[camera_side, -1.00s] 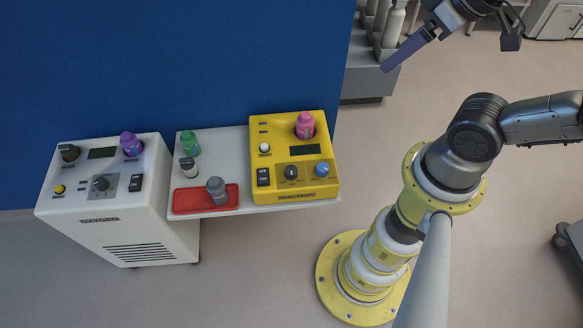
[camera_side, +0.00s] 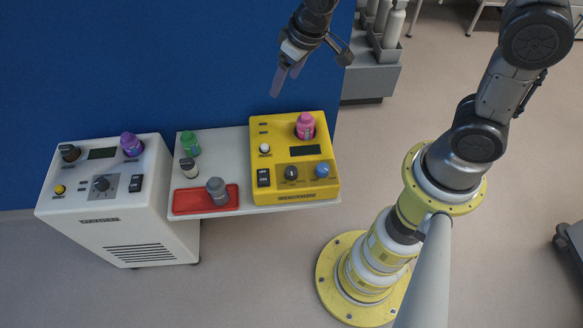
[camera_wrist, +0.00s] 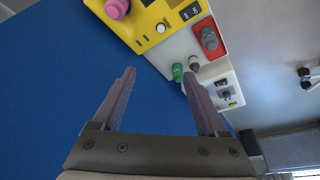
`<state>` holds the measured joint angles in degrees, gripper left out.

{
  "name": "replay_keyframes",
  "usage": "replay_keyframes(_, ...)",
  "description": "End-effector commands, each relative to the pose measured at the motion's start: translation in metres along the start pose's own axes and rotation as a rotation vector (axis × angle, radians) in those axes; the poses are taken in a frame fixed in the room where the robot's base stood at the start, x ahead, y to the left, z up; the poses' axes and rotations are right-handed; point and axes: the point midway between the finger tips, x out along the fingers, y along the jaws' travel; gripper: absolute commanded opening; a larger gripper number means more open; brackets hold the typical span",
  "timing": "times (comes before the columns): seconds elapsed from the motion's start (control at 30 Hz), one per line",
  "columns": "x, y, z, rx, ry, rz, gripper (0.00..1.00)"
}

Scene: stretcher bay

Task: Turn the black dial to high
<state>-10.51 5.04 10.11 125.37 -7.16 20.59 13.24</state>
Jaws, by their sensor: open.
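A black dial (camera_side: 291,173) is on the front of the yellow unit (camera_side: 258,190), between a black rocker switch and a blue knob (camera_side: 322,170). Another black dial (camera_side: 102,184) sits on a grey plate on the white unit (camera_side: 60,207), and a dark knob (camera_side: 70,152) is at that unit's back left. The pointer settings are too small to read. My gripper (camera_side: 283,82) is open and empty, above and behind the yellow unit, apart from every dial. In the wrist view my gripper (camera_wrist: 160,75) shows both fingers spread, with the yellow unit (camera_wrist: 142,34) beyond them.
Between the units are a green bottle (camera_side: 190,143), a white dark-capped bottle (camera_side: 189,168) and a red tray (camera_side: 183,201) holding a grey bottle (camera_side: 216,190). A blue wall (camera_side: 150,60) rises behind.

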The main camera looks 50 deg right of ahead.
Motion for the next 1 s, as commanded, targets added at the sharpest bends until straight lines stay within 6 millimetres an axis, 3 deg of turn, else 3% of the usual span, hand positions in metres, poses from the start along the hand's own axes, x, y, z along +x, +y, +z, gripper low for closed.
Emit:
replay_keyframes(0.03,0.026,-0.008,0.007,-0.022,-0.053,0.000,0.76)
replay_keyframes(0.1,0.054,-0.016,0.018,-0.047,-0.111,0.001,0.76)
replay_keyframes(0.3,0.111,-0.031,0.059,-0.113,-0.269,0.011,0.76)
replay_keyframes(0.43,0.126,-0.035,0.077,-0.134,-0.323,0.017,0.76)
replay_keyframes(0.67,0.142,-0.036,0.086,-0.143,-0.336,0.018,0.76)
replay_keyframes(1.0,0.203,-0.034,0.107,-0.143,-0.336,0.018,0.76)
